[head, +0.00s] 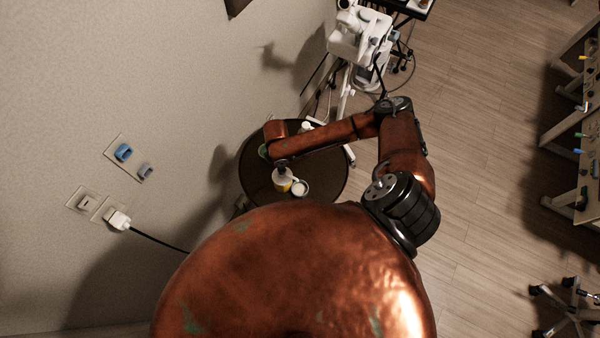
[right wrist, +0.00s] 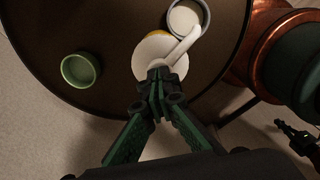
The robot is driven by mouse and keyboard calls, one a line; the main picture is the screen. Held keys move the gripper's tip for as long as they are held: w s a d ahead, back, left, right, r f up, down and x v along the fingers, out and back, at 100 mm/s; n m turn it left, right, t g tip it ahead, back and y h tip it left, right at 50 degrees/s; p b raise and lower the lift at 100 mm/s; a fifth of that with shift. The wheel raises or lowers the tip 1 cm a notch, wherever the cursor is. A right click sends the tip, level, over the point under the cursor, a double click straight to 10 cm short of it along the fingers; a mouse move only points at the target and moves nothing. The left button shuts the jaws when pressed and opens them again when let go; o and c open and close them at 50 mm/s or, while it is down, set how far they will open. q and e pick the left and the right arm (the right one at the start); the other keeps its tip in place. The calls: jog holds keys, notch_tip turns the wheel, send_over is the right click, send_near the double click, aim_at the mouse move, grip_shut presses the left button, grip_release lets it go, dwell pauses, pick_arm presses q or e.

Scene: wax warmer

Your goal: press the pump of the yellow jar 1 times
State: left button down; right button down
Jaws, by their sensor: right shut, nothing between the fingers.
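The yellow jar (head: 283,184) stands on a round dark table (head: 255,186), with a white top showing. In the right wrist view, the jar's white pump top (right wrist: 147,52) has a nozzle pointing up and to the right, and a little yellow shows at its rim. My right gripper (right wrist: 158,72) is shut and empty, its fingertips over the pump head. I cannot tell whether they touch it. In the head view, my right gripper (head: 281,165) is small and just above the jar.
A small round container with a white inside (right wrist: 186,18) stands close beside the jar. A green dish (right wrist: 80,69) sits left of it on the table. A white item (head: 306,127) is at the table's far side. A wall with sockets (head: 88,202) is at left.

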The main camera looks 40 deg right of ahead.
jog(key=shift+f+b, duration=0.3)
jog(key=shift+f, duration=0.65)
jog(key=shift+r, duration=0.1)
jog(key=shift+r+p, duration=1.65)
jog(key=shift+p, duration=0.5)
notch_tip(320, 180, up, 6)
jog(key=p, duration=0.6)
